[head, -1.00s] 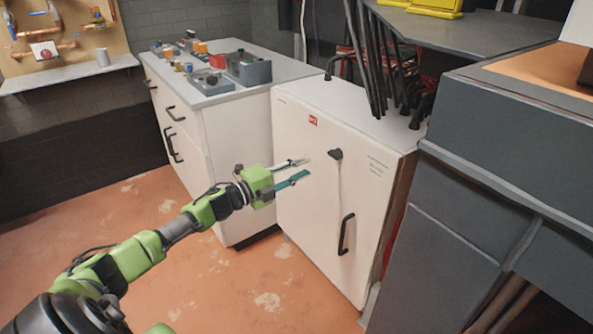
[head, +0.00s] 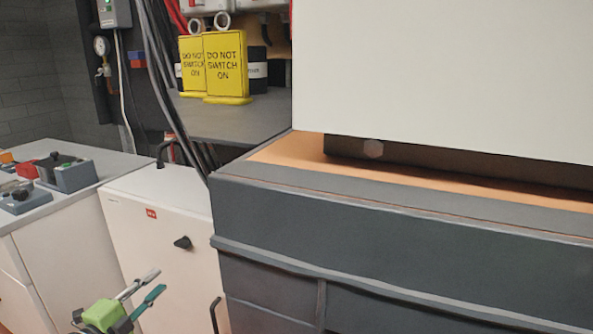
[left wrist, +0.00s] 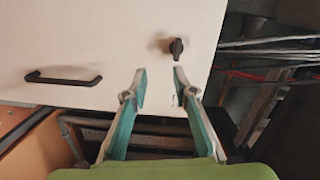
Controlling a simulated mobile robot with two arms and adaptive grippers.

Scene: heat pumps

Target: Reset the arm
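My left gripper (head: 148,288) shows at the bottom left of the head view, in front of the white cabinet (head: 170,215). Its two fingers are apart with nothing between them. In the left wrist view the open fingertips (left wrist: 159,82) point at the white cabinet door (left wrist: 110,40). The black knob (left wrist: 176,48) is just beyond the fingertips, apart from them, and the black bar handle (left wrist: 63,78) is to the left. In the head view the knob (head: 183,242) is right of and above the gripper. My right gripper is not in view.
A white counter with control boxes (head: 66,172) stands at the left. Two yellow "DO NOT SWITCH ON" signs (head: 226,68) stand on a grey shelf. A dark grey bench (head: 400,230) fills the right, under a large pale panel (head: 440,75). Cables hang behind the white cabinet.

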